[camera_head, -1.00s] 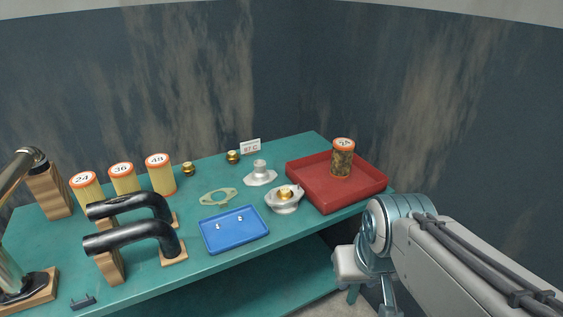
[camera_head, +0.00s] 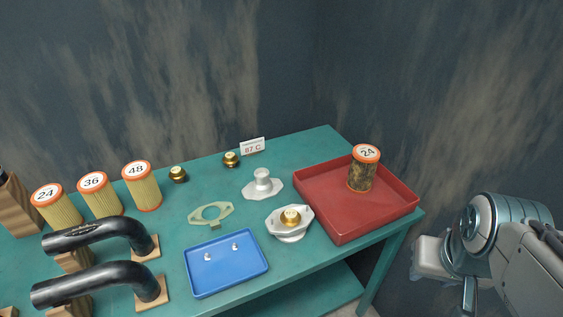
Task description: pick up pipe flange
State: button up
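A silver flange piece (camera_head: 262,187) with a flat base and a short upright neck sits on the green table (camera_head: 165,213), left of the red tray. It looks like the pipe flange. A flat pale green gasket (camera_head: 211,214) lies to the left of both. Part of my arm shows at the right edge, off the table's right side. My gripper's fingers are not in view.
A red tray (camera_head: 331,228) holds a dirty filter (camera_head: 362,172). A blue tray (camera_head: 226,279) holds small bolts. Black bent pipes (camera_head: 95,286), several yellow filters (camera_head: 142,190) and brass parts (camera_head: 178,174) stand at left and back. A small sign (camera_head: 253,147) stands behind.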

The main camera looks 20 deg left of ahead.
aim_at(263, 188)
jog(key=u, duration=0.6)
jog(key=i, duration=0.85)
jog(key=u, duration=0.8)
